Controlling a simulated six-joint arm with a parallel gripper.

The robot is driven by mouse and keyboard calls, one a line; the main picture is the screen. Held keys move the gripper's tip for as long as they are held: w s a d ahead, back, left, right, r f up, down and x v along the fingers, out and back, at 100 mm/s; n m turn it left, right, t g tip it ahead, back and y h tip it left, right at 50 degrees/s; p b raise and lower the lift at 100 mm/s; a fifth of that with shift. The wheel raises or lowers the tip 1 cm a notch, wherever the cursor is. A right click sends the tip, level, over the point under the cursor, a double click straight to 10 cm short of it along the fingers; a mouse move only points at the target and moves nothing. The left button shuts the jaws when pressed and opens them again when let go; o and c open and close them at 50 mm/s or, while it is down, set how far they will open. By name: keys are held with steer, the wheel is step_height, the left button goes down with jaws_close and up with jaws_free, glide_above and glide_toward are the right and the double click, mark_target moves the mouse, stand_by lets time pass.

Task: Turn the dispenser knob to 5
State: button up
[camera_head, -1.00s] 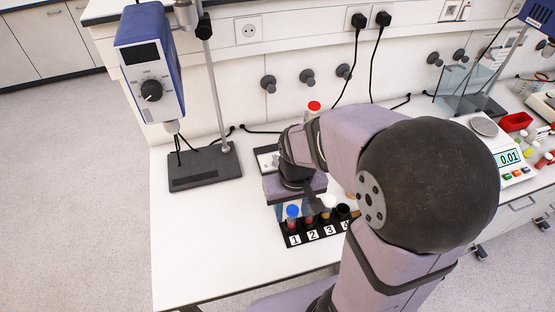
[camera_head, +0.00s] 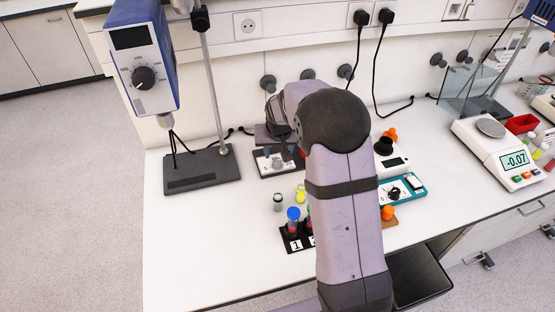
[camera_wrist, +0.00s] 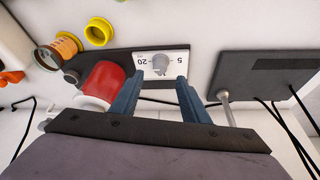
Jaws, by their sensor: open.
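The dispenser's grey knob (camera_wrist: 160,64) is in the wrist view on a white label plate (camera_wrist: 150,85), which reads 20 on the left and 5 on the right, upside down. Which mark the knob points to is too small to tell. The knob also shows in the head view (camera_head: 277,163), beside my arm. My gripper (camera_wrist: 164,78) is open and empty, its two blue-grey fingers apart on either side of the knob's near edge. Whether they touch the knob cannot be told. In the head view my arm partly hides the dispenser and the fingers.
A red-and-white bottle (camera_wrist: 104,82) stands close left of my fingers. A stand's dark base (camera_wrist: 265,75) and rod are to the right. A tube rack (camera_head: 296,242) is in front. A teal-edged device (camera_head: 402,189) is right of my arm. The front-left bench is clear.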

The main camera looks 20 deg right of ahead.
mark_target(277, 161)
steer(key=shift+p+x, duration=1.3)
steer(key=shift+x, duration=2.1)
steer(key=shift+c, duration=0.4)
jaws_close()
